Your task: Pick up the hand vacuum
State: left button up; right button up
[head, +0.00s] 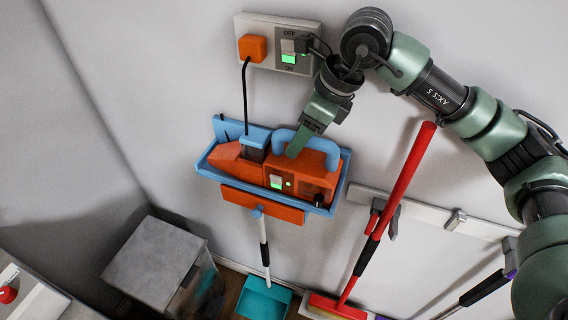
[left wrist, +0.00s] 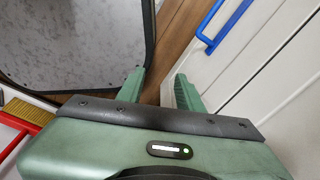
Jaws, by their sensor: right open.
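The hand vacuum (head: 312,157) is orange with a blue handle and sits in a blue wall holder (head: 208,167). A small green light shows on its front. My right gripper (head: 297,149) reaches down from above right. Its fingers are open at the blue handle and overlap it in the head view; I cannot tell whether they touch. My left gripper (left wrist: 160,82) shows in the left wrist view, its two green fingers apart with nothing between them.
A wall socket (head: 278,45) with an orange plug and black cord is above the holder. A red-handled broom (head: 395,185) leans to the right by a wall rail (head: 430,213). A grey box (head: 155,250) stands lower left. A blue handle (left wrist: 222,22) is near my left gripper.

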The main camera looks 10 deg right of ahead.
jog(key=shift+f, duration=0.1)
dwell(0.3)
jog(key=shift+f+b, duration=0.1)
jog(key=shift+b, duration=0.35)
grip_shut()
dwell(1.3)
